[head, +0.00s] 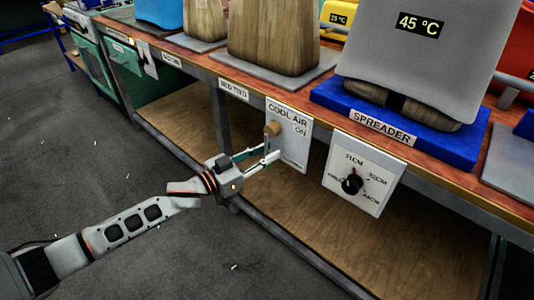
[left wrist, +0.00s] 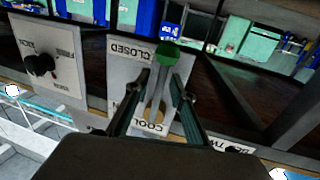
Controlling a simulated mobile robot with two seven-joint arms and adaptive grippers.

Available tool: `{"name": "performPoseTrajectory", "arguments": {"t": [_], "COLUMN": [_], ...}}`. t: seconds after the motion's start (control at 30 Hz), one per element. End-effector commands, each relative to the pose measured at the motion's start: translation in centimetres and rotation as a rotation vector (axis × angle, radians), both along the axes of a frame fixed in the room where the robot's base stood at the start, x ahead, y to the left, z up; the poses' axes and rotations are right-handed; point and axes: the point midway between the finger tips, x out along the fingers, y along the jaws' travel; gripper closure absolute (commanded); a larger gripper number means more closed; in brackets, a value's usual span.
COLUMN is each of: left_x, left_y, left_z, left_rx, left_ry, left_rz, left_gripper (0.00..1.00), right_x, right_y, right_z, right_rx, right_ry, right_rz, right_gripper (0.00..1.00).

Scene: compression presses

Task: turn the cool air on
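The white COOL AIR panel (head: 292,147) hangs from the front edge of the bench. Its round tan pivot (head: 272,128) shows near the ON mark. In the left wrist view the panel (left wrist: 124,72) appears upside down. A lever with a green tip (left wrist: 167,54) runs from the pivot towards the word CLOSED. My left gripper (head: 265,158) is in front of the panel's lower part. In the left wrist view its two fingers (left wrist: 161,82) are apart, one on each side of the lever. I cannot tell whether they touch it. My right gripper is not in view.
A second panel with a black dial (head: 352,184) hangs to the right. The blue SPREADER base (head: 400,137) and a grey block marked 45 °C (head: 420,60) stand on the bench above. A wooden lower shelf (head: 300,215) lies below. The floor at left is open.

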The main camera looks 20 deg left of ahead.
Motion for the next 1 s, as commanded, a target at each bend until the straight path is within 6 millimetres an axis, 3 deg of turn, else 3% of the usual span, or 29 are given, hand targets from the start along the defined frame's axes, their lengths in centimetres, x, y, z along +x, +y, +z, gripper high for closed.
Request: {"name": "performPoseTrajectory", "arguments": {"t": [0.27, 0.37, 0.77, 1.0], "left_x": [0.10, 0.09, 0.06, -0.13], "left_y": [-0.08, -0.08, -0.25, -1.05], "left_z": [0.02, 0.02, 0.19, 0.65], "left_rx": [0.000, 0.000, -0.024, -0.134], "left_ry": [0.000, 0.000, 0.006, 0.043], "left_rz": [0.000, 0.000, 0.000, 0.000], "left_gripper": [0.76, 0.99, 1.00, 1.00], "right_x": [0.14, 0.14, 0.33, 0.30], "right_y": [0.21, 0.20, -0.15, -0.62], "right_z": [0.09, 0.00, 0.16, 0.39], "right_rx": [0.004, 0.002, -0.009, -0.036], "right_ry": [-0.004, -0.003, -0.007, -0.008], "right_rz": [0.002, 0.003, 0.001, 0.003], "right_gripper": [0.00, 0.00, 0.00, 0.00]}}
